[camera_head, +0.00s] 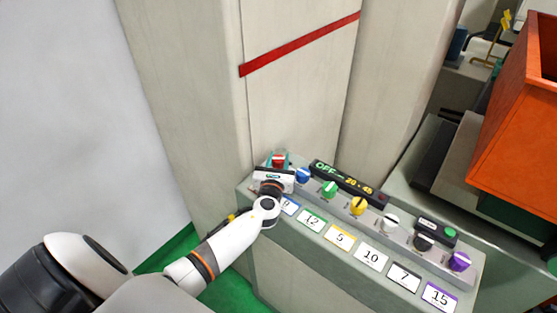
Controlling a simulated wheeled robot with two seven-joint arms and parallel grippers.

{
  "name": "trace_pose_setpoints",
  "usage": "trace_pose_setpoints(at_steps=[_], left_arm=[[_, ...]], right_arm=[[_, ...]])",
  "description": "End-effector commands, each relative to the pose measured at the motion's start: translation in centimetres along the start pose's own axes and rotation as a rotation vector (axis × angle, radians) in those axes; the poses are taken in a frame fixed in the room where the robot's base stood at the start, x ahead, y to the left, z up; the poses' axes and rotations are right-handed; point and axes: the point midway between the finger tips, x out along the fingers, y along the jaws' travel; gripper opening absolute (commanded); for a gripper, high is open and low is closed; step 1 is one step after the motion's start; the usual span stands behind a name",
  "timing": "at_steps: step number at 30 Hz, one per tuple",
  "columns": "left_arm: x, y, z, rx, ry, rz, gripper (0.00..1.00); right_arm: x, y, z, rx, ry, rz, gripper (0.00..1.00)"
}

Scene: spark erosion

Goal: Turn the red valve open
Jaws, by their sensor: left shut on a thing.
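The red valve (278,160) is a small red knob at the left end of a grey valve panel (405,272). My left gripper (277,168) reaches it from the front and is shut on it. The gripper body covers the lower part of the valve and its label, so how far the valve is turned cannot be told. My right gripper is not in view.
To the right of the red valve stand a blue knob (303,175), a green knob (329,189), a yellow knob (358,205) and several others. A black display (345,180) reads OFF and 20-45. Numbered cards line the front. An orange bin (515,130) stands at the right.

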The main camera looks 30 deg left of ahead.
Motion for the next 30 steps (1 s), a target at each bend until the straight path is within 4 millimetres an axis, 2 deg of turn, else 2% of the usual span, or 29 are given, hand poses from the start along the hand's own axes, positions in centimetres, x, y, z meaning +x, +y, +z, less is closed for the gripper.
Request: trace_pose_setpoints(at_steps=[4, 5, 9, 17, 20, 23, 30], left_arm=[[0.0, 0.0, 0.0, 0.001, 0.001, 0.001, 0.13], [0.0, 0.0, 0.0, 0.001, 0.001, 0.001, 0.37], [0.0, 0.0, 0.0, 0.000, 0.001, 0.001, 0.57], [-0.1, 0.0, 0.0, 0.000, 0.000, 0.001, 0.57], [-0.6, 0.0, 0.1, 0.000, 0.000, 0.002, 0.57], [-2.0, 0.0, 0.2, -0.001, -0.001, 0.002, 0.57], [-7.2, 0.0, 0.3, -0.001, -0.002, 0.003, 0.57]], right_arm=[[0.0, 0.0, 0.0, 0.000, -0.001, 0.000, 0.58], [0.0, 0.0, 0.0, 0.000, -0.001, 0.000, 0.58], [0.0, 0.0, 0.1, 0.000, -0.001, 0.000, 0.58], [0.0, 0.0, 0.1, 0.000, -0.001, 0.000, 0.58], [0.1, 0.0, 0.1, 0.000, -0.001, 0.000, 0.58], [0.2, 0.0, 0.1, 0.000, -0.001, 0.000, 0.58], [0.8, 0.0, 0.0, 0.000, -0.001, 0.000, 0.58]])
